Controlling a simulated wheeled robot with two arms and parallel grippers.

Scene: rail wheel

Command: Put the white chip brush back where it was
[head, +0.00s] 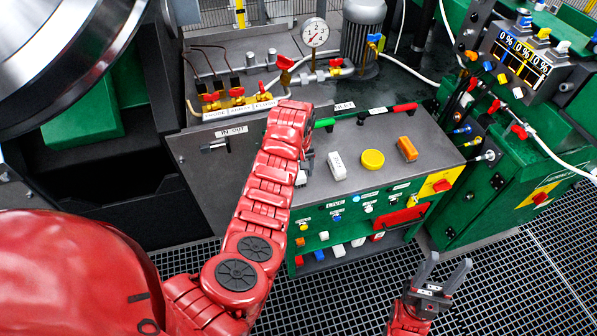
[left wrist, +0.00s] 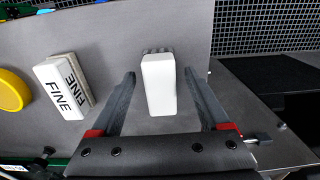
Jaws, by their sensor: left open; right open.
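The white chip brush (left wrist: 158,84) lies on the grey bench top in the left wrist view, with dark bristles at its far end. My left gripper (left wrist: 160,73) is open, with one finger on each side of the brush and a gap to both. In the head view, only a small white end of the brush (head: 301,178) shows beside my left arm, which hides the rest. My right gripper (head: 449,262) is open and empty, low in front of the bench's right side.
A white block marked FINE (head: 337,166) lies beside the brush, then a yellow disc (head: 372,159) and an orange block (head: 407,148). Red-handled (head: 405,107) and green-handled (head: 325,122) tools lie behind. A pressure gauge (head: 315,32) and valves stand at the back. Green machinery flanks the bench on the right.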

